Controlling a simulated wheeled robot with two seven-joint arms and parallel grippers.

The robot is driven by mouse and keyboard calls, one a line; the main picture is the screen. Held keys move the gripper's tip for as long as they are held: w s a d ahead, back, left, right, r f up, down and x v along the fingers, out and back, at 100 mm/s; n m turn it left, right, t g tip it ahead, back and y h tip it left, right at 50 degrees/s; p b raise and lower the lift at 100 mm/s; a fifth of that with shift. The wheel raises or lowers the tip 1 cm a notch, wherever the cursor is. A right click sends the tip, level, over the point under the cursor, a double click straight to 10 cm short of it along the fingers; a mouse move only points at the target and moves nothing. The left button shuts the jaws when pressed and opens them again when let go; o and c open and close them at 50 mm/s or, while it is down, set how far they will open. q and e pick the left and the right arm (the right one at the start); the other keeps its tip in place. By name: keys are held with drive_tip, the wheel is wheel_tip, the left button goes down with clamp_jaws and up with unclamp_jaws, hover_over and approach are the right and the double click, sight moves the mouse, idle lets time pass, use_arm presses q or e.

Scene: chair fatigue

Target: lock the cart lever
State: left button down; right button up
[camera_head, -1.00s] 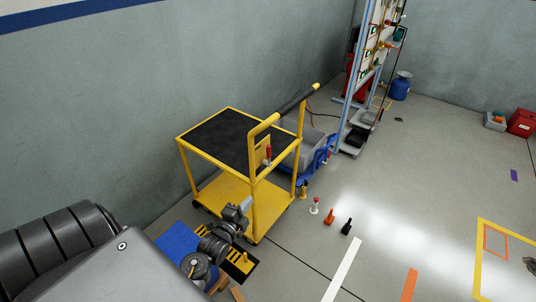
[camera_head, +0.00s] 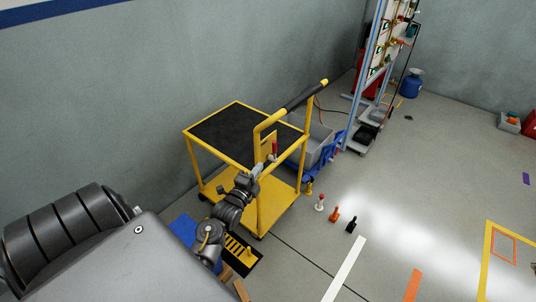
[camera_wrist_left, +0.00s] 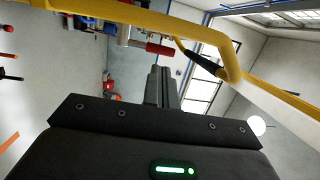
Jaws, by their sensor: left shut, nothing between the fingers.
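The yellow cart (camera_head: 193,157) with a black top mat (camera_head: 232,131) stands by the wall in the head view. Its lever (camera_head: 274,149) has a red grip and stands roughly upright on a yellow plate below the push handle (camera_head: 305,97). In the left wrist view the red lever grip (camera_wrist_left: 160,49) lies just beyond my fingertips. My left gripper (camera_head: 257,169) is shut and empty, close to the lever's lower end; it also shows in the left wrist view (camera_wrist_left: 161,74). I cannot tell whether it touches the lever. My right gripper is not in view.
A grey bin (camera_head: 318,146) stands behind the cart beside a blue frame. Several small bottle-like items, one of them orange (camera_head: 334,214), stand on the floor right of the cart. A yellow-and-black striped floor plate (camera_head: 240,252) lies in front. The floor further right is mostly clear.

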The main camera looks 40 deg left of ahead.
sight(273, 149)
use_arm(q)
drive_tip(key=p+x, duration=0.1)
drive_tip(key=x, duration=0.7)
drive_tip(key=shift+d, duration=0.2)
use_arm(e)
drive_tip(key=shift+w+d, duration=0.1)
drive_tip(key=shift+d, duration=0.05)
use_arm(q)
drive_tip(key=shift+d+r, duration=0.1)
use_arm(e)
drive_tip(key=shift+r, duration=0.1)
